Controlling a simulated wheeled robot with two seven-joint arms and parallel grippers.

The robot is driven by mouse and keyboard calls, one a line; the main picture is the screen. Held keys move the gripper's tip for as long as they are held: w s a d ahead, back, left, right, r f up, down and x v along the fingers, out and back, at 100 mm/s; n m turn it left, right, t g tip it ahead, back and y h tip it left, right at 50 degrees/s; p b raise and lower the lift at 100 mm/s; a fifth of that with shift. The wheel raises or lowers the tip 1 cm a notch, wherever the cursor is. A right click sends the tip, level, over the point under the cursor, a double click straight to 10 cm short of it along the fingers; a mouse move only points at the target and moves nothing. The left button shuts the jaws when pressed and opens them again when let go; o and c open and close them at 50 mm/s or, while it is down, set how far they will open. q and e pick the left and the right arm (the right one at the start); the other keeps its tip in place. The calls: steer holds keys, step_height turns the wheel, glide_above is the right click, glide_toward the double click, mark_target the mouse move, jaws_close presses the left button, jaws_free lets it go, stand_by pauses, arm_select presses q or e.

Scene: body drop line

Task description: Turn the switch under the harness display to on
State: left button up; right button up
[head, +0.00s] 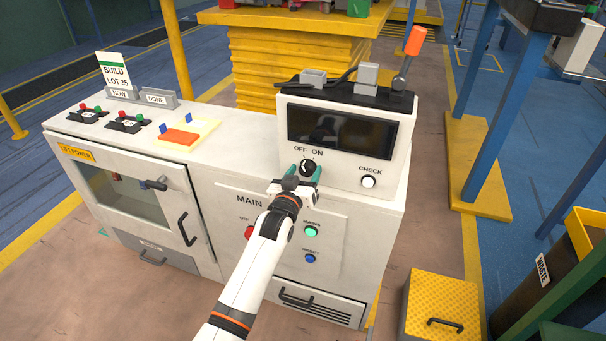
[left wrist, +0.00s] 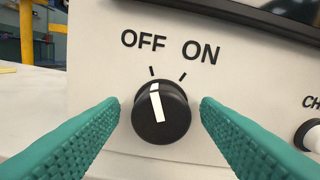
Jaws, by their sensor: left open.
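The switch (head: 307,168) is a black round knob under the dark harness display (head: 341,133), with OFF and ON printed above it. In the left wrist view the knob (left wrist: 161,112) has a white pointer line aimed at the OFF mark, slightly left of straight up. My left gripper (head: 305,173) is open, with its teal fingers on either side of the knob. In the left wrist view gaps show between the knob and both fingers (left wrist: 160,120). The display is dark. My right gripper is not in view.
A white CHECK button (head: 368,182) sits right of the knob. Below are a green MAINS button (head: 311,231) and a blue button (head: 310,258). A yellow step box (head: 440,305) stands on the floor at right.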

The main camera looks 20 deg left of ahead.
arm_select(q)
steer(key=c, duration=1)
steer(key=shift+m, duration=0.5)
steer(key=shift+m+p, duration=0.55)
steer(key=shift+m, duration=0.05)
steer(key=shift+m+p, duration=0.35)
steer(key=shift+m, duration=0.85)
steer(key=m, duration=0.5)
